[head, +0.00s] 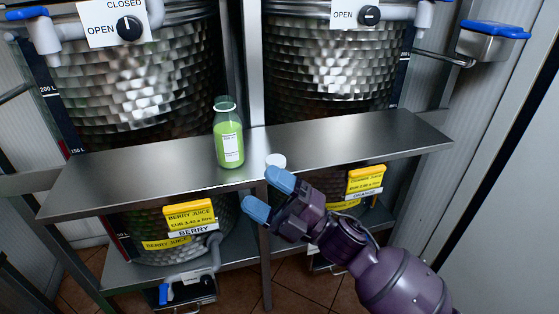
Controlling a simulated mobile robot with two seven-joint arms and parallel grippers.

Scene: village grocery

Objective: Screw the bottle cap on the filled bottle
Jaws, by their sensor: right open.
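The filled bottle (229,135) stands upright on the metal shelf (330,143), holding green liquid under a white label. Its neck shows no cap on top. The white bottle cap (275,160) lies on the shelf near its front edge, to the right of the bottle. My right gripper (268,195) is open, with blue fingertips just in front of and below the cap in the picture. It appears empty, and I cannot tell how far it is from the cap. My left gripper is not in view.
Two large metal tanks (140,75) stand behind the shelf, with valve signs (112,22) above. Yellow price tags for berry juice (190,212) and orange juice (366,180) hang below the shelf front. The shelf is clear left of the bottle and right of the cap.

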